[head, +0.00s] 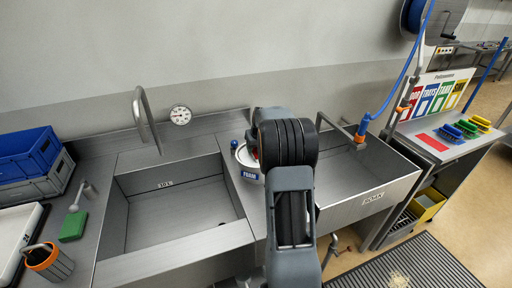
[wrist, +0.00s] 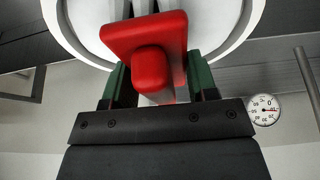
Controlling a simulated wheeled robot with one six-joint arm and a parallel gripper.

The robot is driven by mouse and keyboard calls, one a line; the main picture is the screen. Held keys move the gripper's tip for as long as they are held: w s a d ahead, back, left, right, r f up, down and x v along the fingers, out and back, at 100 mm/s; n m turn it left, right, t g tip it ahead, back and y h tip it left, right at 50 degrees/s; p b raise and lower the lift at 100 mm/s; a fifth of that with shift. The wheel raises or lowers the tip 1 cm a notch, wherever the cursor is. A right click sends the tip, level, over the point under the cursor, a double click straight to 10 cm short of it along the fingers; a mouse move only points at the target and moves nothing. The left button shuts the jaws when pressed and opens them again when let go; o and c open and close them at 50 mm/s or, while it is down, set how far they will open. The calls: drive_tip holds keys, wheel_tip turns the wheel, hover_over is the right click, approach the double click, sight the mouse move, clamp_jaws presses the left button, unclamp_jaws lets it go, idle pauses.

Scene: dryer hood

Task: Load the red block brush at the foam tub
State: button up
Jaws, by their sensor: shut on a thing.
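The red block brush (wrist: 145,38) is in my gripper (wrist: 158,80), with a finger on each side of its red handle. White strips show beyond its red block in the wrist view. The round white foam tub (wrist: 62,30) has its rim around the brush there. In the head view the foam tub (head: 249,176), labelled FOAM, stands on the steel counter between two sinks. A sliver of red shows at the tub, and my arm hides most of the brush. I cannot tell whether the bristles touch foam.
An empty steel sink (head: 180,213) lies left of the tub and the soak sink (head: 362,185) right. A curved tap (head: 143,115) and a dial gauge (head: 180,115) are behind. A green brush (head: 74,222) lies at left. More coloured brushes (head: 465,128) sit on the right bench.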

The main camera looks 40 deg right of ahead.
idle(0.4)
drive_tip(key=shift+r+p, duration=2.15)
drive_tip(key=shift+r, duration=1.3)
